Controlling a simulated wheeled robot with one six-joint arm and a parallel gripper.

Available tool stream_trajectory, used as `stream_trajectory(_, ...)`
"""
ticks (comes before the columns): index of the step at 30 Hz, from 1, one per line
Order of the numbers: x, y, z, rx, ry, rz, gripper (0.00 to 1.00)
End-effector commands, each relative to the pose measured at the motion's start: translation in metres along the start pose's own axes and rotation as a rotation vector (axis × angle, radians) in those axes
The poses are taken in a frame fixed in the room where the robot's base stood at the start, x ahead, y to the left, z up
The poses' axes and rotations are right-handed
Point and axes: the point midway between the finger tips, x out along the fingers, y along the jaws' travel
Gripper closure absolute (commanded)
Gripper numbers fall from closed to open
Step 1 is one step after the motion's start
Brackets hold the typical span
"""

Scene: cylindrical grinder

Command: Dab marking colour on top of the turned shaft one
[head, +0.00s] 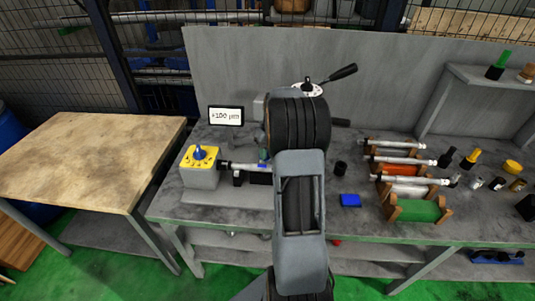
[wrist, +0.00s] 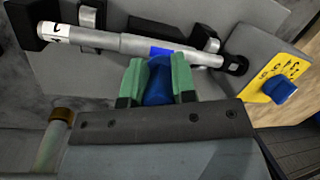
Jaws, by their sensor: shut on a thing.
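A silvery stepped shaft (wrist: 135,44) lies across black supports in the wrist view, with a white label at its left end and a dark fitting at its right end. It also shows in the head view (head: 238,166), beside the yellow-topped dial box (head: 200,168). My gripper (wrist: 160,75) has green fingertips shut on a dark blue piece (wrist: 158,88), close to the shaft by the patch. I cannot tell whether the piece touches the shaft. My arm hides much of the fixture in the head view.
A display (head: 226,116) reading about +100 µm stands behind the dial box. A wooden table (head: 90,160) at left is bare.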

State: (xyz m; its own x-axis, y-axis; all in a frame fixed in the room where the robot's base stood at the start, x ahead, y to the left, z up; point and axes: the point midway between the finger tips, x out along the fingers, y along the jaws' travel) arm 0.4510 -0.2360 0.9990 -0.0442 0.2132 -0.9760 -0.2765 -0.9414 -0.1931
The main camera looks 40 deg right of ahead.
Motion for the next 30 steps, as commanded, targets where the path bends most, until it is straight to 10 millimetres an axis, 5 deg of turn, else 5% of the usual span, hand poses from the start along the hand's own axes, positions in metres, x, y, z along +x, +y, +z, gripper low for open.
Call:
stream_trajectory(16,-0.05,-0.01,0.005,0.0,0.003,0.001,0.99)
stream_trajectory(30,-0.054,-0.011,0.005,0.0,0.002,0.001,0.99)
